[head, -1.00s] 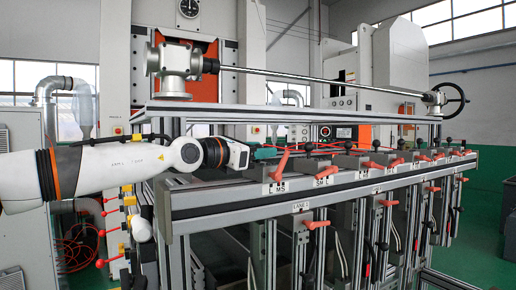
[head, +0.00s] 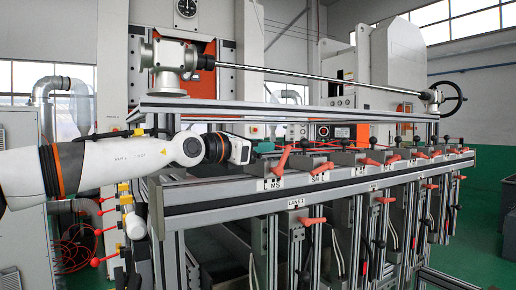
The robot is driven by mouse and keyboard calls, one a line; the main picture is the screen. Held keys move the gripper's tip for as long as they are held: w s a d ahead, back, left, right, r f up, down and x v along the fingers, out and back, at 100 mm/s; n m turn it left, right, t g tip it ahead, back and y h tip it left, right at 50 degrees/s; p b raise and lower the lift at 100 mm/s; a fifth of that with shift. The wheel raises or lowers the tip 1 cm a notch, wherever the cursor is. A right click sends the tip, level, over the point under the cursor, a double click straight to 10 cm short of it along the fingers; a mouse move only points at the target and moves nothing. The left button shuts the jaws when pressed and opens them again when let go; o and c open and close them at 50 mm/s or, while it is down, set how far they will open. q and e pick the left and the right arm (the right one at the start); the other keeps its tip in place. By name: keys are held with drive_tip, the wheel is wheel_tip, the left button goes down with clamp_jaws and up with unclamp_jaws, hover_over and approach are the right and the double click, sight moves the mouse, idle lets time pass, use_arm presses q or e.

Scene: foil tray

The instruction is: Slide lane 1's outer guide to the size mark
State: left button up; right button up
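The lane 1 label (head: 296,203) is on the front of the grey frame, above a red clamp handle. Above it, a size scale (head: 273,186) with letters, including M and S, is on the rail's front face. A red lever (head: 281,161) stands tilted on a grey block just above this scale, apparently lane 1's outer guide. My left gripper (head: 248,150) reaches over the rail from the left, just left of the lever. My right gripper is out of view.
A second scale (head: 319,177) and red lever (head: 322,161) lie right of the first. More levers continue along the rail. An aluminium crossbeam (head: 290,114) with a long shaft and handwheel (head: 452,98) spans above my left arm. Red clamp handles stick out below the rail.

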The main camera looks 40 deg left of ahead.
use_arm(q)
drive_tip(key=o, duration=0.3)
drive_tip(key=shift+s, duration=0.15)
drive_tip(key=shift+o, duration=0.2)
drive_tip(key=shift+s+a, duration=0.1)
drive_tip(key=shift+s, duration=0.1)
drive_tip(key=shift+s+f+b, duration=0.1)
drive_tip(key=shift+s+b, duration=0.05)
drive_tip(key=shift+b, duration=0.2)
drive_tip(key=s+b, duration=0.1)
drive_tip(key=s, duration=0.2)
drive_tip(key=s+b, duration=0.2)
drive_tip(key=s, duration=0.2)
drive_tip(key=s+a+b, duration=0.1)
drive_tip(key=s+b, duration=0.1)
drive_tip(key=s, duration=0.1)
drive_tip(key=shift+s, duration=0.15)
drive_tip(key=shift+s+b, duration=0.35)
drive_tip(key=shift+s, duration=0.35)
